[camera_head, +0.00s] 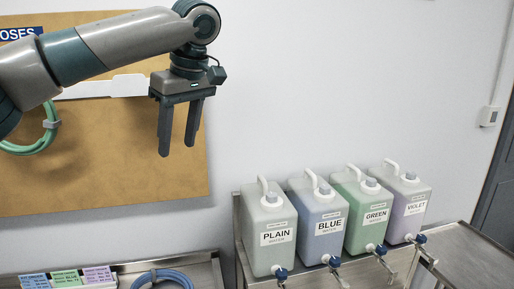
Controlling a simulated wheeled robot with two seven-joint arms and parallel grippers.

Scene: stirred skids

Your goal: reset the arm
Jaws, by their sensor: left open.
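My left arm comes in from the upper left, and my left gripper (180,151) hangs at its end with the fingers pointing down. The two dark fingers are apart with nothing between them. The gripper is in the air in front of the brown board, above and to the left of the jugs. My right gripper is not in this view.
Jugs labelled PLAIN (267,226), BLUE (320,217), GREEN (365,210) and VIOLET (406,204) stand on a metal stand, with blue taps in front. A brown board (100,190) hangs on the wall. Coloured labels (66,279) and a blue hose (165,275) lie lower left.

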